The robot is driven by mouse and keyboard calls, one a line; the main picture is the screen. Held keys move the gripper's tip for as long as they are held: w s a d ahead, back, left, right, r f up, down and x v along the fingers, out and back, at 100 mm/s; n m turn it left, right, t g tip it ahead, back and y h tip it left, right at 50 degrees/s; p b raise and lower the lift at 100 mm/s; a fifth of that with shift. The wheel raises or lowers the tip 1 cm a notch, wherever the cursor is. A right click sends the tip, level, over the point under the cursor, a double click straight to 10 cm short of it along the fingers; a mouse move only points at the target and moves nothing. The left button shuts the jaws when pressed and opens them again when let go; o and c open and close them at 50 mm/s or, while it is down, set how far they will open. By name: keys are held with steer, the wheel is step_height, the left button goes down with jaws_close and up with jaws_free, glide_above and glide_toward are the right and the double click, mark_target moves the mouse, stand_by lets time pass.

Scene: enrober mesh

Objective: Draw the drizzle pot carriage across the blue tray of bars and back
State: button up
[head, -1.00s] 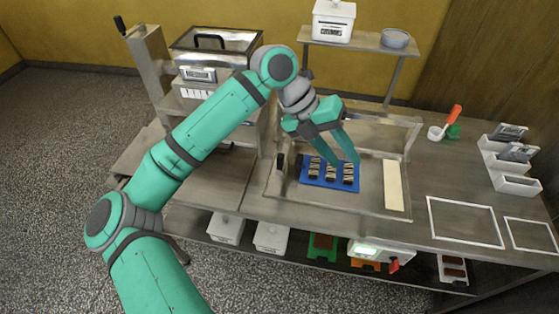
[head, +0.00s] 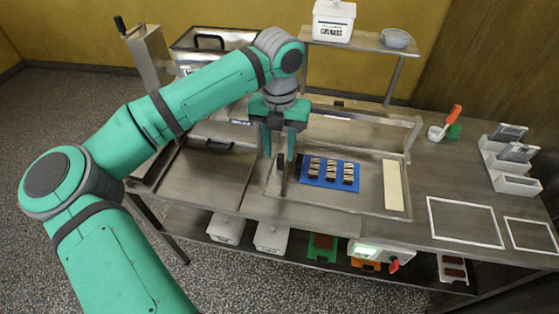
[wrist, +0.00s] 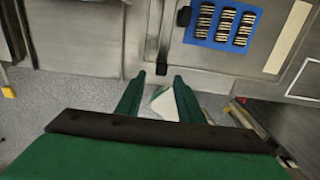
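The blue tray (head: 310,178) lies flat in the metal frame on the bench and holds rows of dark bars with pale stripes. It also shows at the top of the wrist view (wrist: 206,42). A black upright handle (head: 280,160) stands just left of the tray; a black knob also shows between and just beyond my fingertips in the wrist view (wrist: 163,70). I cannot make out the drizzle pot or which part is its carriage. My gripper (head: 279,155) is open, its fingers apart, pointing down left of the tray near the handle.
A pale strip (head: 393,185) lies right of the tray. The metal frame's rail (head: 365,116) runs behind it. A white canister (head: 333,22) and a bowl (head: 395,38) stand on the raised shelf. White-outlined areas on the right of the bench are clear.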

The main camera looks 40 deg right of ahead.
mark_target(280, 159)
steer(key=shift+f, duration=2.65)
steer(key=shift+c, duration=0.6)
jaws_close()
